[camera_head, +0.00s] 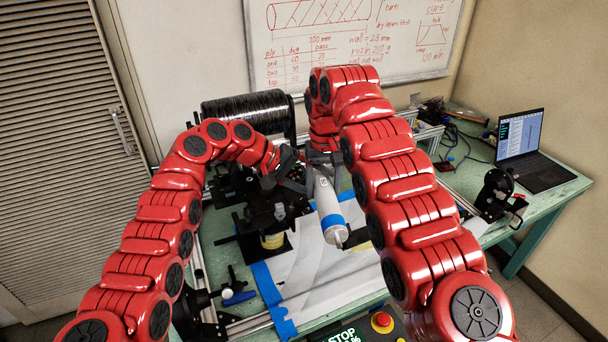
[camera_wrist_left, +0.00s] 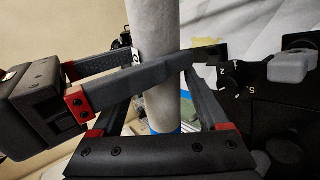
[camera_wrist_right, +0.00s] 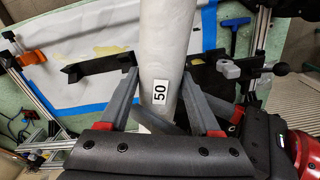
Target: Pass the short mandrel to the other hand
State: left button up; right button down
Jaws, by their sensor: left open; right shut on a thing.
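The short mandrel (camera_head: 329,208) is a pale grey cylinder with blue tape near its lower end and a thin shaft tip. It hangs tilted above the bench, and its "50" label shows in the right wrist view (camera_wrist_right: 160,60). My right gripper (camera_head: 322,158) is shut on its upper part, with a finger on each side. My left gripper (camera_head: 298,172) is open close beside the right one. In the left wrist view the mandrel (camera_wrist_left: 160,105) runs between the left fingers (camera_wrist_left: 158,95), and a right finger crosses in front. Whether the left fingers touch it is unclear.
A black machine (camera_head: 272,205) stands just left of the mandrel. Below lies a white sheet (camera_head: 300,275) edged with blue tape. A black tow spool (camera_head: 245,108) is behind. A laptop (camera_head: 535,150) and a black clamp stand (camera_head: 497,192) are on the right.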

pick_arm(q)
jog(key=shift+d, duration=0.1)
grip_shut()
pick_arm(e)
grip_release()
dwell(0.3)
